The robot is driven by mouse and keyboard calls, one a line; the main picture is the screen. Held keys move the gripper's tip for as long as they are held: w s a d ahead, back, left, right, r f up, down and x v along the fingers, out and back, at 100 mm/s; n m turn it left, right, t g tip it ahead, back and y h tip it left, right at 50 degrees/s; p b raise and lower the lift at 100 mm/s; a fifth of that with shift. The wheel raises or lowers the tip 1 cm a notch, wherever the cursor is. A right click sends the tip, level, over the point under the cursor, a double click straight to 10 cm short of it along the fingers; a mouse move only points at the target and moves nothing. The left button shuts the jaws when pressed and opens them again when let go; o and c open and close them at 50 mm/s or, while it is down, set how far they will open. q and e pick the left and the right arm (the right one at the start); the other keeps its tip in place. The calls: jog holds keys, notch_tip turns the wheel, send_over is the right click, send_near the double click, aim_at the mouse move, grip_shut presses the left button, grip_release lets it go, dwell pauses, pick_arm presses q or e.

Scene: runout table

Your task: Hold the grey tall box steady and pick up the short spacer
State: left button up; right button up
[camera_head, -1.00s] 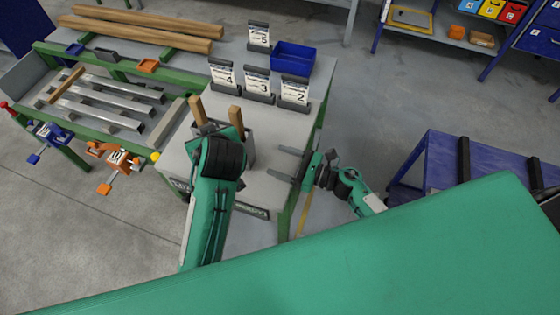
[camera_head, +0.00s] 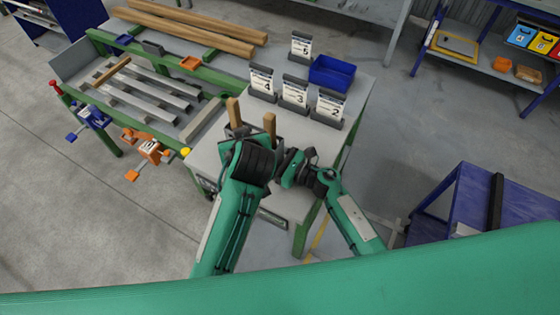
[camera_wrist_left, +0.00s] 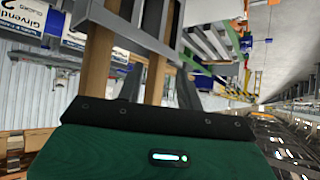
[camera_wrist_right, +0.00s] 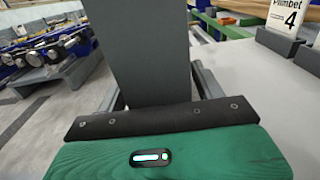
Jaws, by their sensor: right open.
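Two light wooden spacers, a left one (camera_head: 234,112) and a right one (camera_head: 269,125), stick up from the grey tall box on the table. I cannot tell which is shorter. The box is mostly hidden by my arms in the head view; its grey wall (camera_wrist_right: 150,50) fills the middle of the right wrist view. My right gripper (camera_head: 284,160) is open at the box, with a finger on each side of that wall. My left gripper (camera_head: 240,138) is above the box. In the left wrist view its fingers are apart, with a wooden spacer (camera_wrist_left: 155,80) between them.
Label stands (camera_head: 294,94) and a blue bin (camera_head: 331,72) stand behind the box. A rack of metal bars (camera_head: 150,92) and clamps (camera_head: 148,148) lie to the left. A blue table (camera_head: 470,195) stands right, across open floor.

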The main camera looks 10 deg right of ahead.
jog(key=shift+w+a, duration=0.3)
jog(key=shift+a, duration=0.05)
